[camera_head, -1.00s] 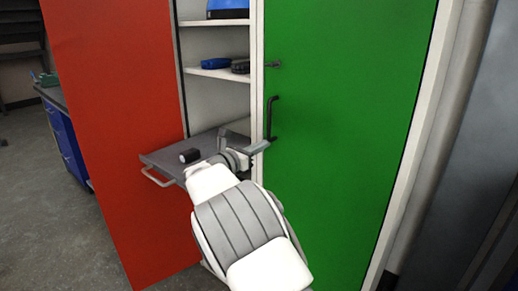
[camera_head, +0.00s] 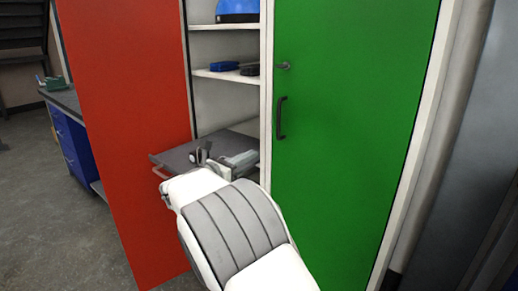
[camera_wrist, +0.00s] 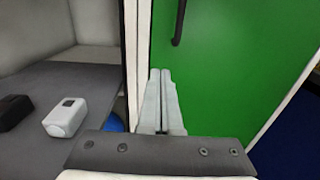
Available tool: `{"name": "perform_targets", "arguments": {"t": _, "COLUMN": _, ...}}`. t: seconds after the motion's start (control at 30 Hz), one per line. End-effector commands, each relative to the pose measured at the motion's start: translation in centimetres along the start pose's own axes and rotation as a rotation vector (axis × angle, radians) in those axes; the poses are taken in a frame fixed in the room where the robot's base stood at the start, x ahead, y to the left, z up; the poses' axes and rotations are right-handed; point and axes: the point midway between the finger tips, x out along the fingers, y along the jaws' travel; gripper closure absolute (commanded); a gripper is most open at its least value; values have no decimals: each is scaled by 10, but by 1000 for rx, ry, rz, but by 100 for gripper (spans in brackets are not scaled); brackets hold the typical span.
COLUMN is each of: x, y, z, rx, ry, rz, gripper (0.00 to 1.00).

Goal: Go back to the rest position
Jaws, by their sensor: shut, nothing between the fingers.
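My gripper (camera_head: 245,158) is at the end of my white and grey arm, in front of the cabinet opening and left of the green door (camera_head: 345,130). In the wrist view my gripper (camera_wrist: 161,75) has its two grey fingers together with nothing between them. They point toward the edge between the opening and the green door (camera_wrist: 230,70). The door's dark handle (camera_head: 281,118) is to the right of and apart from the fingers.
A red panel (camera_head: 125,130) stands left of the opening. A grey pull-out tray (camera_head: 175,157) sits low in it. The wrist view shows a white device (camera_wrist: 66,117) and a dark object (camera_wrist: 14,110) on a grey surface. Blue and dark items (camera_head: 224,66) lie on a shelf.

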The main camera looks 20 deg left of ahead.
Motion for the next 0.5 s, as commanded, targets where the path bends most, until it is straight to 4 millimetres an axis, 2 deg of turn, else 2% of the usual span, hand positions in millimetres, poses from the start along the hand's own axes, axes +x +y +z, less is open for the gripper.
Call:
{"name": "perform_targets", "arguments": {"t": 0.1, "x": -19, "y": 0, "z": 1, "rx": 0, "ry": 1, "rz": 2, "gripper": 100}}
{"name": "perform_targets", "arguments": {"t": 0.23, "x": -31, "y": 0, "z": 0, "rx": 0, "ry": 0, "rz": 1, "gripper": 100}}
{"name": "perform_targets", "arguments": {"t": 0.37, "x": -34, "y": -1, "z": 0, "rx": -1, "ry": 0, "rz": 0, "gripper": 100}}
{"name": "perform_targets", "arguments": {"t": 0.5, "x": -20, "y": -4, "z": 14, "rx": -45, "ry": 3, "rz": 33, "gripper": 100}}
